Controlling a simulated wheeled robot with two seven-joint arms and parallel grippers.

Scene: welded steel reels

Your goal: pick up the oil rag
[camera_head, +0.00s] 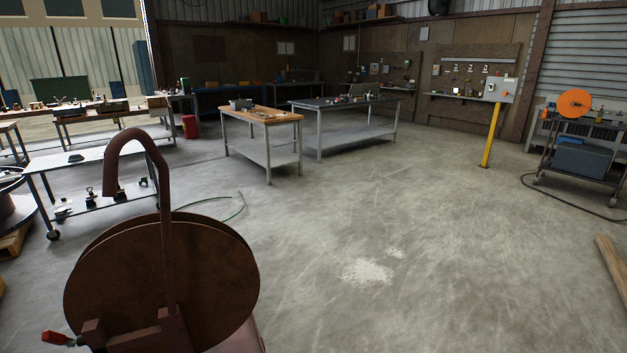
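I cannot make out an oil rag for certain anywhere in the head view. Small items too small to identify lie on the wooden-topped table (247,112) and the dark-topped table (325,103) in the middle distance. A small dark item (76,157) lies on the pale-topped cart (95,158) at left. Neither of my grippers shows in the view.
A large brown reel (215,265) with a hooked steel post (166,230) stands close at lower left. A yellow post (491,137) and an orange reel (574,103) on a cart stand at right. The concrete floor (330,225) ahead is mostly clear.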

